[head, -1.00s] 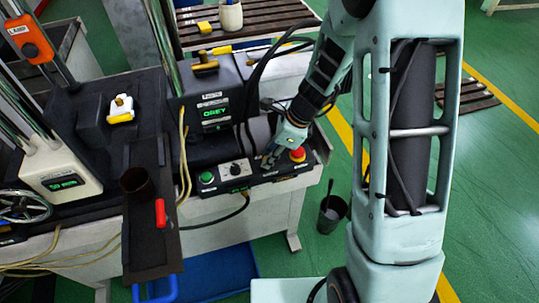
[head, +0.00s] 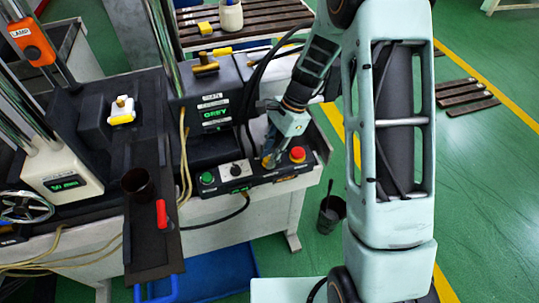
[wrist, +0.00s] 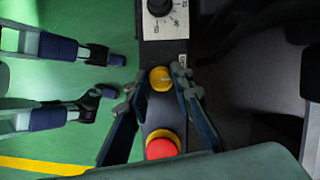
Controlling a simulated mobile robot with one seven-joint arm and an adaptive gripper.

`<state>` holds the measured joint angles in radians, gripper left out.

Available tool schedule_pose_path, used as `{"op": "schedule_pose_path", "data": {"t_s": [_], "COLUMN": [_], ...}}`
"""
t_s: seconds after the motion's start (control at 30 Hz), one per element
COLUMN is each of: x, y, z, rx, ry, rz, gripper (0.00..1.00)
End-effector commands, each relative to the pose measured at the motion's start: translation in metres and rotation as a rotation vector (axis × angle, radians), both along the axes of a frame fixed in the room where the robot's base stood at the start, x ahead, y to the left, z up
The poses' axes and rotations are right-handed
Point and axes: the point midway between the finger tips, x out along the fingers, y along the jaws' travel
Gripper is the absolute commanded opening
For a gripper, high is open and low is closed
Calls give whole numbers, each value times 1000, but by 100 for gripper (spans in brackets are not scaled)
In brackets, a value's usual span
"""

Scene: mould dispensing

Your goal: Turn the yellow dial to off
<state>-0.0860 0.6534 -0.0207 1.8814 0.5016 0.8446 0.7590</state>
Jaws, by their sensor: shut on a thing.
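The yellow dial (wrist: 160,78) is on the black control panel, between the selector knob and the red stop button in the wrist view. My gripper (wrist: 160,88) has a fingertip on each side of the dial and is shut on it. In the head view my gripper (head: 269,159) reaches down onto the panel (head: 222,188), and its fingers mostly hide the dial. The dial's markings are too small to read, so its setting cannot be told.
A red stop button (head: 298,154) on a yellow collar sits close to the right of my gripper. A black selector knob (head: 236,170) and a green button (head: 207,178) are to the left. The dark machine housing (head: 212,112) stands behind the panel. A dark bucket (head: 331,213) is on the floor.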

Motion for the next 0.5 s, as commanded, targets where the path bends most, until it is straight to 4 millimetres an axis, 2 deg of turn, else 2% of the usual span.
{"op": "schedule_pose_path", "data": {"t_s": [0.5], "x": [3], "y": [2], "z": [-1], "rx": [-1], "ry": [-2], "rz": [428], "gripper": [0]}}
